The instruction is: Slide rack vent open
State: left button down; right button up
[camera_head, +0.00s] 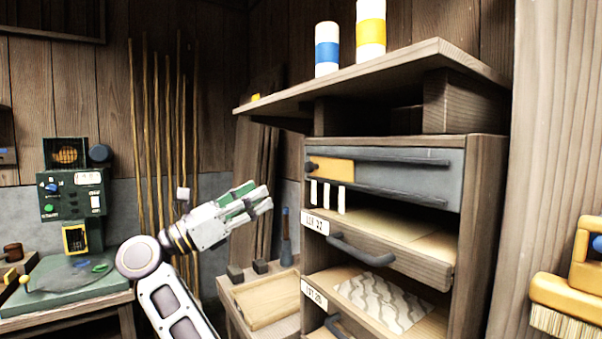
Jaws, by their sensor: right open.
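The rack (480,240) is a wooden cabinet at the right. Its vent is a grey panel (410,178) at the top of the front, between two dark horizontal rails. An orange plate (332,168) with a dark knob (311,167) sits at the panel's left end. Several white upright strips (327,194) show below the orange plate. My right gripper (262,196) is open and empty, left of the rack and a little lower than the knob, pointing right. It appears apart from the knob. My left gripper is out of view.
Below the vent are drawers with a curved dark handle (361,250). A shelf (370,80) above holds a blue-banded can (327,49) and a yellow-banded can (371,28). A wooden tray (268,300) stands lower left of the rack. Thin poles (146,130) lean behind my arm.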

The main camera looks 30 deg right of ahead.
aim_at(307, 167)
jog(key=shift+d, duration=0.1)
jog(key=shift+x, duration=6.8)
jog(key=shift+r, duration=0.1)
grip_shut()
